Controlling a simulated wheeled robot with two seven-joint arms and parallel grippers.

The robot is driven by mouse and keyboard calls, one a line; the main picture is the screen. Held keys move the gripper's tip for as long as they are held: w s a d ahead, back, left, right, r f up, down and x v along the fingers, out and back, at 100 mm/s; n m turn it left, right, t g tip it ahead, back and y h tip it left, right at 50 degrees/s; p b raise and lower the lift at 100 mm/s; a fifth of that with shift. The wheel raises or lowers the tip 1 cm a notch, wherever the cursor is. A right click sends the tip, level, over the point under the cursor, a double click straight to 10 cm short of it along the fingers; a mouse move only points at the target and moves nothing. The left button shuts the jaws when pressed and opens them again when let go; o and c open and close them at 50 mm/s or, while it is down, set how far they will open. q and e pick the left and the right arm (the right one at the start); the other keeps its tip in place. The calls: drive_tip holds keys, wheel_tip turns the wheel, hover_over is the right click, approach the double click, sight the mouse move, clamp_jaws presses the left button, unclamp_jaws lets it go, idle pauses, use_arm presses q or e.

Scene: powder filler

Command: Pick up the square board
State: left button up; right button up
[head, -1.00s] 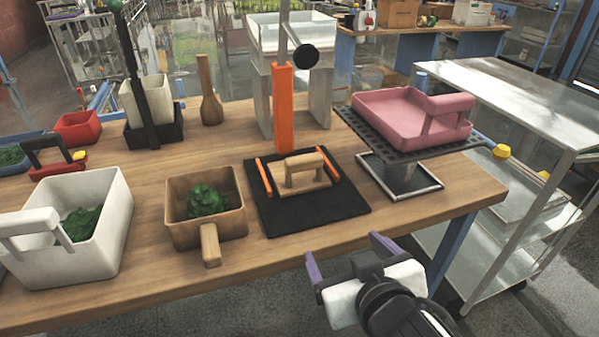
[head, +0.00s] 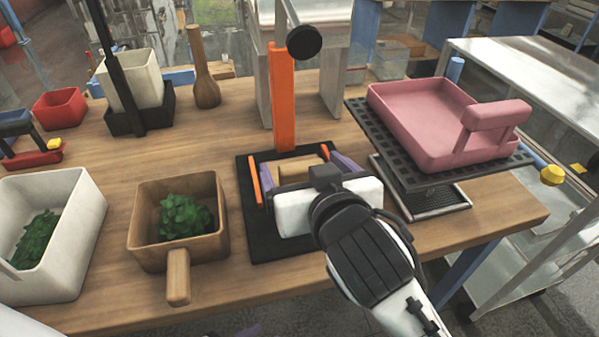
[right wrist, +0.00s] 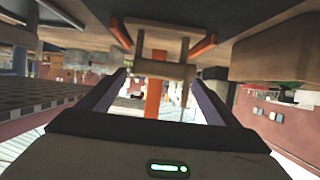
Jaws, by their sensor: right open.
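The square board (head: 312,163) is wooden with a raised handle and lies on a black mat (head: 262,241) between two orange strips. In the head view my right gripper covers much of it. My right gripper (head: 305,178) is open, with its purple fingers on either side of the board's handle area. In the right wrist view the handle (right wrist: 163,70) lies across the picture at the fingertips (right wrist: 160,76); I cannot tell whether they touch it. A purple tip at the bottom edge of the head view seems to be my left gripper (head: 246,331), mostly cut off.
An orange post (head: 284,100) rises just behind the mat. A pink tray (head: 420,105) on a black perforated stand is close on the right. A wooden box with greens (head: 148,250) and a white box (head: 85,235) stand to the left. The table's front edge is near.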

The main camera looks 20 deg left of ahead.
drive_tip(key=shift+f+x, duration=0.1)
drive_tip(key=shift+x, duration=1.45)
drive_tip(key=shift+f+x, duration=0.15)
drive_tip(key=shift+x, duration=1.35)
drive_tip(key=shift+d, duration=0.2)
drive_tip(key=c, duration=1.2)
